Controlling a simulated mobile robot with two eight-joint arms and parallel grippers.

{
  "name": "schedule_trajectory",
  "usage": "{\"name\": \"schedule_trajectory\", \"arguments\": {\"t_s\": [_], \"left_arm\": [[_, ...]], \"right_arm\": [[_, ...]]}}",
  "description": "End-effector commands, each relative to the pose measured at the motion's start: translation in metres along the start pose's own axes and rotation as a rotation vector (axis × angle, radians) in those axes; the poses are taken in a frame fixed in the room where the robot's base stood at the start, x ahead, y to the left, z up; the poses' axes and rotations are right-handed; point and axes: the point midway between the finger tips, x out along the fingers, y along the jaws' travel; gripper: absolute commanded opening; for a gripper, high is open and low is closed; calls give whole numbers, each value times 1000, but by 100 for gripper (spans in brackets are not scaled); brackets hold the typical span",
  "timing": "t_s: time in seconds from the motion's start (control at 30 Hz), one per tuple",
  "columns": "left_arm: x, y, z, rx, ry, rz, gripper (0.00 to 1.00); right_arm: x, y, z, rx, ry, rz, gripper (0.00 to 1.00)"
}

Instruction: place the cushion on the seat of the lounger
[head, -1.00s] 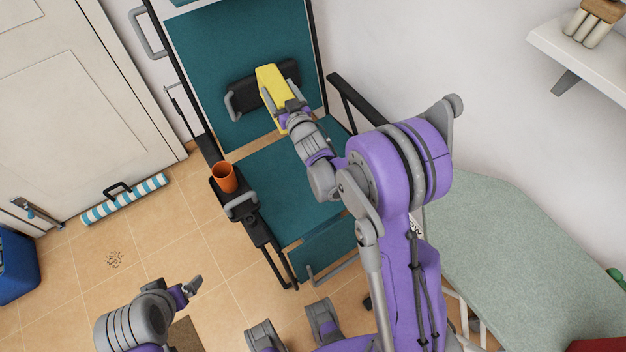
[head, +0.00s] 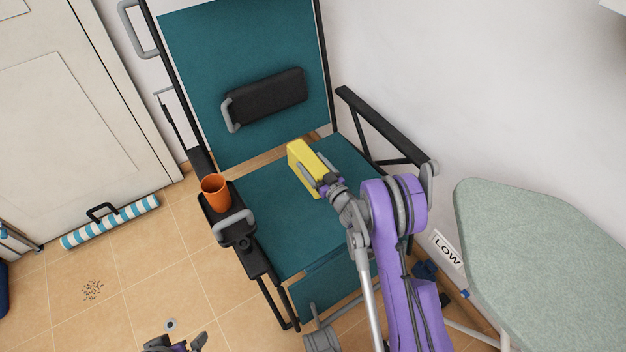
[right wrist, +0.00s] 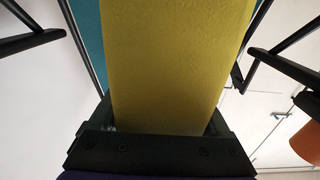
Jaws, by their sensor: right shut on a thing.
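The lounger has a teal backrest (head: 200,60) and a teal seat (head: 275,225) in the head view. My right gripper (head: 317,176) is shut on the yellow cushion (head: 304,158), a thick block held tilted over the rear part of the seat. I cannot tell if its lower end touches the seat. The cushion also fills the middle of the right wrist view (right wrist: 180,65), between the fingers. My left gripper (head: 185,345) is at the bottom edge of the head view, partly cut off, away from the lounger; its jaws are unclear.
An orange cup (head: 215,193) stands on the lounger's left armrest. A black pad (head: 268,97) lies against the backrest. The black right armrest (head: 385,125) is beside my right arm. An ironing board (head: 545,250) stands at right. A striped roll (head: 110,222) lies by the door.

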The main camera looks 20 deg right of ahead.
Motion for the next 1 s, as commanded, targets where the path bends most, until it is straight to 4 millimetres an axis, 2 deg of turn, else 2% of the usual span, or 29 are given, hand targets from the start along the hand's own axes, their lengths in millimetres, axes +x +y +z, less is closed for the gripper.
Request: {"name": "schedule_trajectory", "arguments": {"t_s": [0.23,0.4,0.83,0.87,0.97,1.0], "left_arm": [[6,0,2,0,-2,0,100],[12,0,3,0,-4,0,100],[18,0,5,0,-5,0,100],[18,0,5,0,-5,0,100],[17,0,4,0,-5,0,100],[17,0,4,0,-5,0,100]], "right_arm": [[0,0,22,0,0,0,20],[0,0,46,1,0,0,20],[0,0,52,1,0,1,20],[0,0,52,1,0,1,83],[0,0,51,1,0,1,100],[0,0,51,1,0,1,100]]}}
